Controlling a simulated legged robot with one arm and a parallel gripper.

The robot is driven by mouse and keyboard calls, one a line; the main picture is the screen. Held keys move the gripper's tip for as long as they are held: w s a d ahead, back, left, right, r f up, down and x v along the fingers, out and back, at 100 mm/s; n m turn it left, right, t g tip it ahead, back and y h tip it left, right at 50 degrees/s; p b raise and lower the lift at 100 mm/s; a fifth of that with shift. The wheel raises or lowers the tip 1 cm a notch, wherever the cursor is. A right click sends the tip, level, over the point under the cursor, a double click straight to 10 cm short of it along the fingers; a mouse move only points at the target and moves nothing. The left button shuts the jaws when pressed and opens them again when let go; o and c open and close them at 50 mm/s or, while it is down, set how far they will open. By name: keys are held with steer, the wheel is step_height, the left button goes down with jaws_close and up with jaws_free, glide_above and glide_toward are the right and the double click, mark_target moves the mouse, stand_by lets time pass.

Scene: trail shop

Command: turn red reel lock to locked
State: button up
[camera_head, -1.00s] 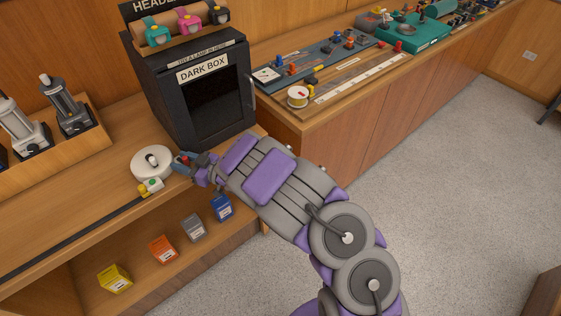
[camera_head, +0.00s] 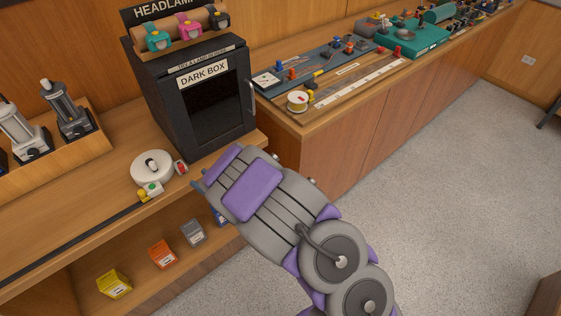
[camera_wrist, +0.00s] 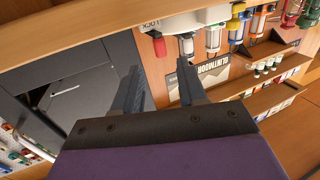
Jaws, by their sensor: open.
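The red reel lock (camera_head: 181,167) shows at the right side of the white round reel (camera_head: 146,174) on the wooden counter. In the wrist view the red lock (camera_wrist: 158,46) hangs in line with the gap between my fingers, just beyond the tips, under the white reel (camera_wrist: 190,19) lettered "LOCK". My gripper (camera_wrist: 159,67) is open and empty, one finger to each side of that line. In the head view my gripper (camera_head: 199,180) is just right of the lock, mostly hidden by my arm. I cannot tell whether the lock is turned to locked.
The black dark box (camera_head: 176,115) stands behind the reel. A green-and-white piece (camera_head: 152,187) and a yellow piece sit at the reel's front. Several small boxes, including an orange one (camera_head: 162,254), lie on the shelf below. Open floor (camera_head: 440,200) lies to the right.

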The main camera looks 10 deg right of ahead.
steer(key=shift+p+v, duration=3.3)
steer(key=shift+v, duration=0.8)
steer(key=w+d+r+g+h+p, duration=0.1)
steer(key=w+d+r+g+h, duration=0.1)
steer(key=w+d+h, duration=0.45)
steer(key=s+d+r+g+h, duration=0.1)
steer(key=s+d+r+h, duration=0.1)
steer(key=d, duration=0.2)
steer(key=s+d+r+m+g+h+p, duration=0.1)
steer(key=s+d+r+h, duration=0.1)
steer(key=d, duration=0.3)
steer(key=shift+d+r+h, duration=0.2)
steer(key=shift+d+h, duration=0.1)
steer(key=shift+h, duration=0.25)
